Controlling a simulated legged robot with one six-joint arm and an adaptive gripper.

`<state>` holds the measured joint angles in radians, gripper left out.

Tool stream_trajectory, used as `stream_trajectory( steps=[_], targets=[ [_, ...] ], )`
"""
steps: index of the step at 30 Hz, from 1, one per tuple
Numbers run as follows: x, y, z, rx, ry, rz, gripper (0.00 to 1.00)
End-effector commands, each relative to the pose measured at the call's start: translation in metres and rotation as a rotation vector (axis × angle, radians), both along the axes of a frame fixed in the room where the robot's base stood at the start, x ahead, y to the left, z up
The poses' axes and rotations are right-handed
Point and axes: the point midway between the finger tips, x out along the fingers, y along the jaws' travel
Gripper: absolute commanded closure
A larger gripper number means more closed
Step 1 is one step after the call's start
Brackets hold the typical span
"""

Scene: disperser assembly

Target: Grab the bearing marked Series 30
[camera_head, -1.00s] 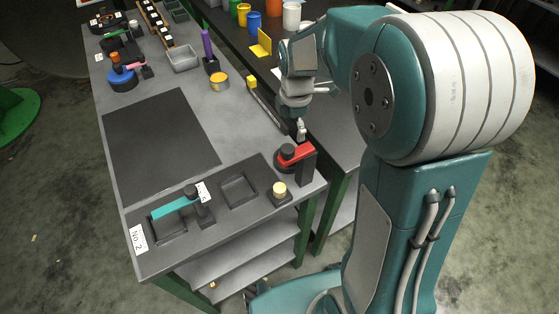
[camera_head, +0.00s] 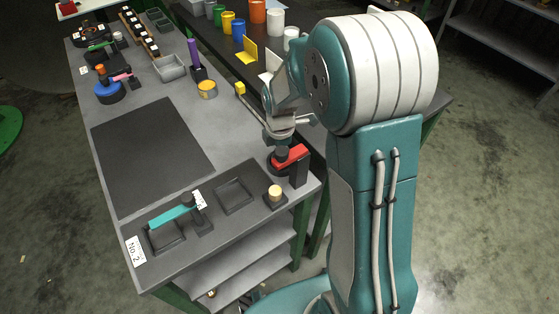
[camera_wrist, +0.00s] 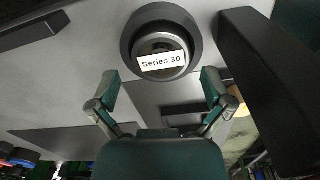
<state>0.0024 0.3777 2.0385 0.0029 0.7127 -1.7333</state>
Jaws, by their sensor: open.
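The bearing (camera_wrist: 162,35) marked Series 30 is a dark round ring with a metallic inner part and a white label (camera_wrist: 162,61), at the top middle of the wrist view. My gripper (camera_wrist: 160,73) is open, with one finger to the left and one to the right of the bearing in the picture, and nothing held. Whether the fingers are level with the bearing I cannot tell. In the head view my gripper (camera_head: 280,137) is just above the red-armed stand (camera_head: 291,155) at the workbench's right edge, partly covering that spot. The label is not readable there.
A dark block (camera_wrist: 262,80) stands close to the right finger. A small yellow-topped part (camera_head: 275,191), an empty square recess (camera_head: 234,196) and a teal-armed stand (camera_head: 173,215) are nearby on the workbench (camera_head: 185,70). Cups (camera_head: 239,30) stand on the dark table behind.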

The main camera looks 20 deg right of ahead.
Motion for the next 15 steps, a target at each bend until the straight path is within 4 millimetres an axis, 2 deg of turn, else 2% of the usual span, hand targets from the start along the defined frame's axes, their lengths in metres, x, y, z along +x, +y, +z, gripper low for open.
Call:
stream_trajectory(
  steps=[4, 12, 14, 15],
  targets=[
    [0.000, -0.001, -0.018, 0.001, 0.002, 0.000, 0.00],
    [0.000, 0.000, -0.020, 0.000, -0.001, -0.001, 0.00],
    [0.000, 0.000, -0.020, 0.000, -0.001, 0.000, 0.27],
    [0.000, 0.000, -0.020, 0.000, -0.001, 0.000, 0.45]
  ],
)
